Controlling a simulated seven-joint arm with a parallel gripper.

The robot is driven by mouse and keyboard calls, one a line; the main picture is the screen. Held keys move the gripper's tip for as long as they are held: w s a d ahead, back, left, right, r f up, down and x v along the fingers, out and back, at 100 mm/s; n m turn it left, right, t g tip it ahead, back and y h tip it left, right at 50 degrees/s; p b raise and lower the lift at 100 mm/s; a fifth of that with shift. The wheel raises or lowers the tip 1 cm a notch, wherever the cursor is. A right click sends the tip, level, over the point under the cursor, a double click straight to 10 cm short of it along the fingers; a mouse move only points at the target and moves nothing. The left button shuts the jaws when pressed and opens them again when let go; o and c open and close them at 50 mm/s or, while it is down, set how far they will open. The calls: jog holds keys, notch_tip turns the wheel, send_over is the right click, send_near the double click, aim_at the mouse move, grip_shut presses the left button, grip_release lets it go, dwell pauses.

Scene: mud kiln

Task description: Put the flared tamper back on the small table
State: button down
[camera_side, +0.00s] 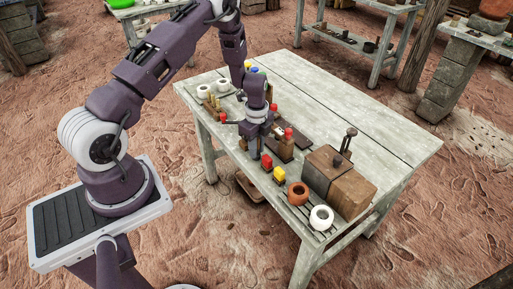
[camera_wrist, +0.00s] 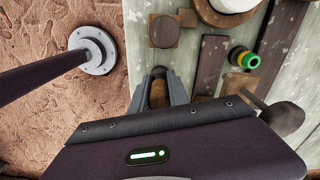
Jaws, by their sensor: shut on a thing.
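My gripper (camera_wrist: 159,88) is shut on a brown wooden piece (camera_wrist: 158,95) with a dark end, which I take to be the flared tamper. Most of it is hidden by the fingers and the gripper body, so its flare cannot be made out. In the side view my gripper (camera_side: 256,148) is low over the near long edge of the pale, worn table (camera_side: 330,90), among small objects. The held piece is hard to make out there. I cannot tell whether it touches the table top.
A wooden box (camera_side: 338,182) with a dark handled tool on top stands at the table's right end. Nearby are red (camera_side: 267,161) and yellow (camera_side: 279,173) topped blocks, an orange ring (camera_side: 298,193) and a white ring (camera_side: 321,217). The table's far half is clear.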

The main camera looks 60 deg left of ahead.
jog(key=c, duration=1.3)
grip_release()
jog(key=shift+o, duration=0.2)
notch_tip(320, 180, up, 12)
jog(key=shift+r, duration=0.1)
jog(key=s+d+r+n+t, duration=0.2)
jog(key=s+d+r+n, duration=0.3)
jog(key=r, duration=0.6)
jog(key=s+d+r+n+t, duration=0.2)
jog(key=s+d+r+n, duration=0.2)
jog(key=s+d+r, duration=0.55)
jog(key=s+d+r+n+t, duration=0.1)
jog(key=s+r+n, duration=0.3)
jog(key=s, duration=0.6)
jog(key=shift+s+r+n+t, duration=0.2)
jog(key=shift+n+t, duration=0.1)
jog(key=shift+n, duration=0.7)
